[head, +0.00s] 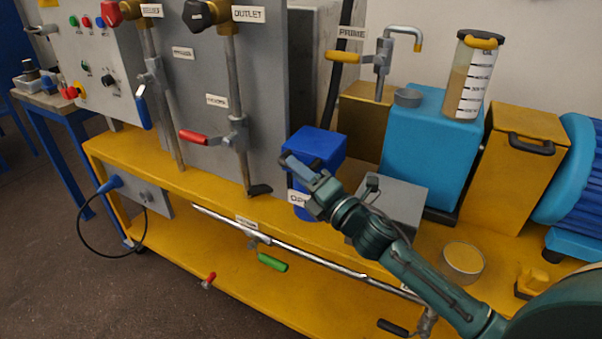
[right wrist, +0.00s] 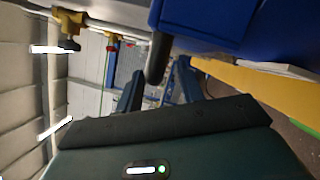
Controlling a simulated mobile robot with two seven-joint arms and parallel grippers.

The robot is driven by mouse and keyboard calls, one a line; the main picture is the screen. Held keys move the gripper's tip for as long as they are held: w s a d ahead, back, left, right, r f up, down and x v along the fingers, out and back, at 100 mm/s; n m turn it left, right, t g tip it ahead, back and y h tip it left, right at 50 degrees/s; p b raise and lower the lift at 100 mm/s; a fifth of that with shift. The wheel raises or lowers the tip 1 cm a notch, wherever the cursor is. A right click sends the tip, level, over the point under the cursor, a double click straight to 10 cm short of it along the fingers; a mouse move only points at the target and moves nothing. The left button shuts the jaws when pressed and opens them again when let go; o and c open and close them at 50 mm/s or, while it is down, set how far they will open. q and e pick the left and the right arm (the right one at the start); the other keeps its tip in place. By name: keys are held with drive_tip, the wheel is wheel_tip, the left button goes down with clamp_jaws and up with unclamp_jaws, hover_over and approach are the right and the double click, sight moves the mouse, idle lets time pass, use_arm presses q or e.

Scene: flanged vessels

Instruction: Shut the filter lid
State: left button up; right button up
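The filter is the blue box-shaped vessel on the yellow bench, at the middle of the head view. A blue block that looks like its lid (head: 321,142) stands above the bench beside the grey panel; its exact angle is hard to tell. Lower blue body (head: 303,211) shows under a partly covered white label. My right gripper (head: 303,168) is in front of the blue block and hides part of it. In the right wrist view its fingers (right wrist: 159,86) are spread, with a dark rounded handle (right wrist: 157,58) just beyond them and blue surface (right wrist: 205,22) above. My left gripper is out of view.
A grey box (head: 402,203) sits right of the filter, under my right arm. A turquoise tank (head: 427,145) with a measuring cup stands behind. Pipes with a red handle (head: 205,138) are at left. A round yellow-topped dish (head: 463,259) lies at right.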

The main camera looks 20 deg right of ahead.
drive_tip(key=shift+o, duration=0.3)
wheel_tip(320, 180, up, 9)
drive_tip(key=p, duration=0.3)
drive_tip(key=shift+w, duration=0.15)
drive_tip(key=shift+o, duration=1)
drive_tip(key=shift+r, duration=0.4)
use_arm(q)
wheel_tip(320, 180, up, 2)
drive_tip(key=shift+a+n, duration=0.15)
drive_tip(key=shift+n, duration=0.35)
use_arm(e)
drive_tip(key=o, duration=0.3)
drive_tip(key=shift+r, duration=0.15)
drive_tip(key=shift+w+d+f, duration=0.15)
drive_tip(key=shift+d+f, duration=0.1)
drive_tip(key=shift+f, duration=0.1)
drive_tip(key=c, duration=0.3)
drive_tip(key=shift+s+d+f, duration=0.1)
drive_tip(key=shift+s+d, duration=0.1)
drive_tip(key=shift+s, duration=0.25)
drive_tip(key=shift+c, duration=1.3)
drive_tip(key=shift+s, duration=0.5)
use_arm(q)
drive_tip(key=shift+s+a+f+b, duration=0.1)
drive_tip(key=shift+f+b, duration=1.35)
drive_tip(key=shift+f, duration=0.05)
use_arm(e)
drive_tip(key=r+v, duration=0.1)
drive_tip(key=v, duration=1.2)
drive_tip(key=shift+s, duration=0.35)
